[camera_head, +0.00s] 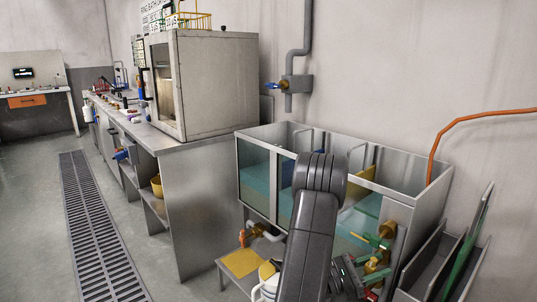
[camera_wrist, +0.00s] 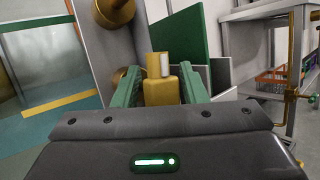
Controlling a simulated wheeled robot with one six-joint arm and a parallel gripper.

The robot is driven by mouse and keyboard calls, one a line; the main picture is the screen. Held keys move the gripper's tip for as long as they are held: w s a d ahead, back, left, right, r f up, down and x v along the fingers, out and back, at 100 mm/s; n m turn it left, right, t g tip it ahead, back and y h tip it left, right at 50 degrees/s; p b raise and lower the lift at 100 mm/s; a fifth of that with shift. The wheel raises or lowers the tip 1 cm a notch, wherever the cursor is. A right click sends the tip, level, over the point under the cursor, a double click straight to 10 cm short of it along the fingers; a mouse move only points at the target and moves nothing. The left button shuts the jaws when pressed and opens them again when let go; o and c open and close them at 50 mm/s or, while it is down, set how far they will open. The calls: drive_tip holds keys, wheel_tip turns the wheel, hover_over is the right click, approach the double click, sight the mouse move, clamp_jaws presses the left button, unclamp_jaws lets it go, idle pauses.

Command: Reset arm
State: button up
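My gripper (camera_wrist: 162,88) shows in the wrist view with its two green fingers on either side of a yellow, bottle-shaped thing (camera_wrist: 160,93). The thing has a narrower top with a pale patch and fills the gap between the fingers, so the gripper looks shut on it. Its lower part is hidden by the gripper body. In the head view, my arm reaches forward over the front of the metal tank (camera_head: 420,207). My gripper (camera_head: 374,258) is low, by the tank's right front corner, partly hidden by the arm.
A brass knob (camera_head: 388,229) is close to my gripper at the tank corner. Grey bins with upright panels (camera_head: 440,262) stand to the right. A steel bench (camera_head: 200,150) carries a large cabinet (camera_head: 220,85) to the left. Floor beside the drain grate (camera_head: 100,235) is clear.

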drive_tip(key=shift+m+g+y, duration=0.4)
drive_tip(key=shift+m+y, duration=0.2)
drive_tip(key=shift+m, duration=0.5)
drive_tip(key=shift+a+f+m+g+y+p, duration=0.2)
drive_tip(key=shift+a+m+y+p, duration=0.15)
drive_tip(key=shift+a+m+y, duration=0.45)
drive_tip(key=shift+a+f+m+g+y+p, duration=0.1)
drive_tip(key=shift+a+m+g+y+p, duration=0.3)
drive_tip(key=shift+a+m, duration=0.65)
drive_tip(key=shift+a, duration=0.2)
